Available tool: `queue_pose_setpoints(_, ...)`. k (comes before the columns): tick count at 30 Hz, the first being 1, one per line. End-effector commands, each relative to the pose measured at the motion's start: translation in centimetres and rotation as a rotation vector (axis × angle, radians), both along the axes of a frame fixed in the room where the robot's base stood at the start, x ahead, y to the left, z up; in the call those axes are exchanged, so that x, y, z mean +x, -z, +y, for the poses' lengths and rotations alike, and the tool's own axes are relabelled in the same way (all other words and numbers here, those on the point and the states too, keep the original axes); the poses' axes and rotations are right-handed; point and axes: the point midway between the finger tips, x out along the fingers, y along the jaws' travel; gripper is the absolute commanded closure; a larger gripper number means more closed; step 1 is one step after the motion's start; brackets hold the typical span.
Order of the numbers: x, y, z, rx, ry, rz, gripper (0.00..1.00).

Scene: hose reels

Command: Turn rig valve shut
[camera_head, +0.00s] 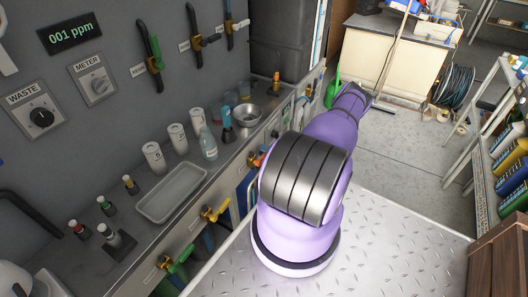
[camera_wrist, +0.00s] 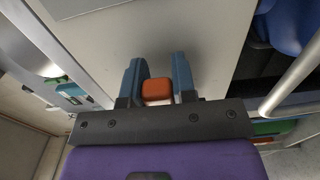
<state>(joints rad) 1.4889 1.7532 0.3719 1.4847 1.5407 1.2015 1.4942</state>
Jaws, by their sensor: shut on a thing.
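In the wrist view my gripper (camera_wrist: 158,75) has its two blue fingers closed on a small orange block-like handle (camera_wrist: 157,89), one finger on each side. I cannot read a label there, so I cannot tell from the picture alone that it is the rig valve. In the head view my purple arm hides the gripper. An orange valve handle (camera_head: 254,159) shows on the bench front just left of my arm. A yellow valve handle (camera_head: 215,212) and a green valve handle (camera_head: 177,262) sit lower on the same front, both apart from my arm.
Open floor (camera_head: 405,150) lies to the right.

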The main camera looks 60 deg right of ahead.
Motion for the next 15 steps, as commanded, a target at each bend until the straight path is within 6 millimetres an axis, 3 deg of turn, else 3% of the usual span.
queue_pose_setpoints(1, -0.07, 0.09, -0.03, 0.002, 0.002, 0.003, 0.68)
queue_pose_setpoints(3, -0.06, 0.08, -0.03, 0.001, 0.002, 0.003, 0.52)
queue_pose_setpoints(4, -0.06, 0.08, -0.02, 0.001, 0.001, 0.002, 0.49)
queue_pose_setpoints(15, -0.62, 0.04, -0.07, 0.001, 0.001, 0.002, 0.49)
